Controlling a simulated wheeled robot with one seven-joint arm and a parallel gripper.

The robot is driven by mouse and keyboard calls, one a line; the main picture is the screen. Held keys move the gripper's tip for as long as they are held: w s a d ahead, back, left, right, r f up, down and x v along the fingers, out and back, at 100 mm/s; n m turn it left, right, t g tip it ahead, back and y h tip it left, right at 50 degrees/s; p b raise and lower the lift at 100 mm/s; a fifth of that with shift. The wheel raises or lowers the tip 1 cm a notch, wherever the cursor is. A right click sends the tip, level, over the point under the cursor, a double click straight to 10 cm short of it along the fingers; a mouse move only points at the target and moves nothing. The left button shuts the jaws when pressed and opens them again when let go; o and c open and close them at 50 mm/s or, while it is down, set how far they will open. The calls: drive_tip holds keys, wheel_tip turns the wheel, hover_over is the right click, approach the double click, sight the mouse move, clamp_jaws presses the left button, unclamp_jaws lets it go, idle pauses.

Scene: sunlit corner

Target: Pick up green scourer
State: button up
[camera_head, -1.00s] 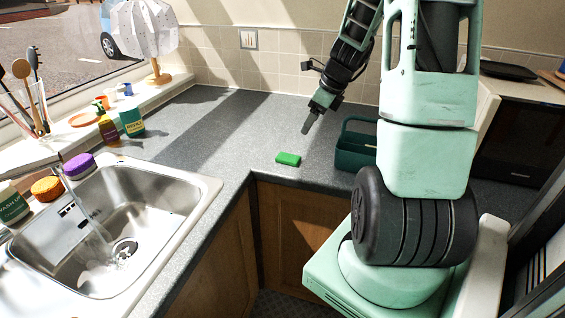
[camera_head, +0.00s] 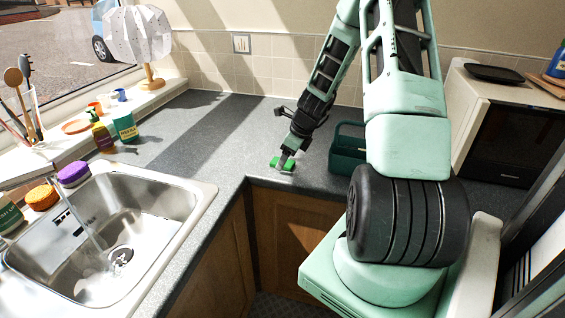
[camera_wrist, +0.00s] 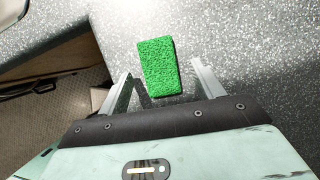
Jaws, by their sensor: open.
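The green scourer (camera_head: 288,163) lies flat on the grey worktop near its front edge, at the inner corner. My gripper (camera_head: 283,163) is low over it and partly covers it in the head view. In the wrist view the scourer (camera_wrist: 160,67) is a bright green rectangle, fully in sight. The open gripper (camera_wrist: 158,72) has one finger on each side of it, with gaps between fingers and scourer. Its near end lies between the fingers and its far end reaches beyond the fingertips. Nothing is held.
A dark green caddy (camera_head: 346,150) stands just right of my gripper. The sink (camera_head: 150,200) is at the left, with its tap running. Bottles (camera_head: 124,126) and a lamp (camera_head: 150,60) stand further back left. The worktop (camera_head: 215,140) left of the scourer is clear.

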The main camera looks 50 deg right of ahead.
drive_tip(key=shift+w+f, duration=0.2)
drive_tip(key=shift+f, duration=0.3)
drive_tip(key=c, duration=1)
drive_tip(key=shift+c, duration=0.2)
drive_tip(key=shift+r, duration=0.15)
wheel_tip(320, 180, up, 10)
